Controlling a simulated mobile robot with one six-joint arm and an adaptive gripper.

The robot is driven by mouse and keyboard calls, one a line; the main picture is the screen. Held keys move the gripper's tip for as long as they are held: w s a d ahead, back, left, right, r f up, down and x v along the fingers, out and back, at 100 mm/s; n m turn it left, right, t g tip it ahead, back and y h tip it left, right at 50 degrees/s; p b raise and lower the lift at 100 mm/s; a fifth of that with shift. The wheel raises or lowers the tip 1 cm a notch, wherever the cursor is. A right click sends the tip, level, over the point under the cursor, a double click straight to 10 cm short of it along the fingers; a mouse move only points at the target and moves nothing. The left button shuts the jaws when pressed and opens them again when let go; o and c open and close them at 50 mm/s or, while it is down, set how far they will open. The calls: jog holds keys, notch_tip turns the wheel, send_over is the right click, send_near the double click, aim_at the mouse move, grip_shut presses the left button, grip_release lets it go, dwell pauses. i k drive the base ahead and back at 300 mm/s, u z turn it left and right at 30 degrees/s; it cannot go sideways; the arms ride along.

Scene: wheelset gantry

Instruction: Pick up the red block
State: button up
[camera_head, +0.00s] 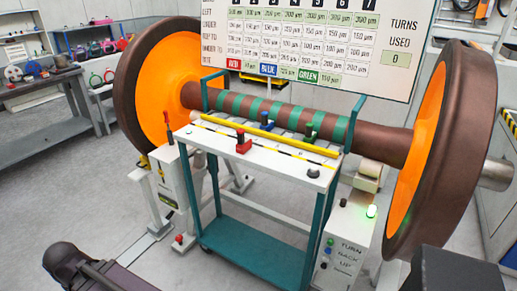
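The red block (243,147) stands on the white top of a teal cart (262,158), left of the middle of the top. A blue block (267,125) and a green block (311,134) stand behind the bar, to the right of the red one. The red block looks clear of anything touching its sides. My gripper is not in view; dark parts at the lower left look like my arm.
A large wheelset with orange-faced wheels (417,150) and a striped axle stands behind the cart. A black knob (313,173) sits on the cart's right front. A white control box (345,235) stands right of the cart. Grey floor is free at the front left.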

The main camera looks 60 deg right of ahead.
aim_at(243, 144)
jog(key=u, duration=0.05)
jog(key=k, duration=1.45)
jog(key=z, duration=1.4)
jog(key=i, duration=1)
jog(key=u, duration=0.05)
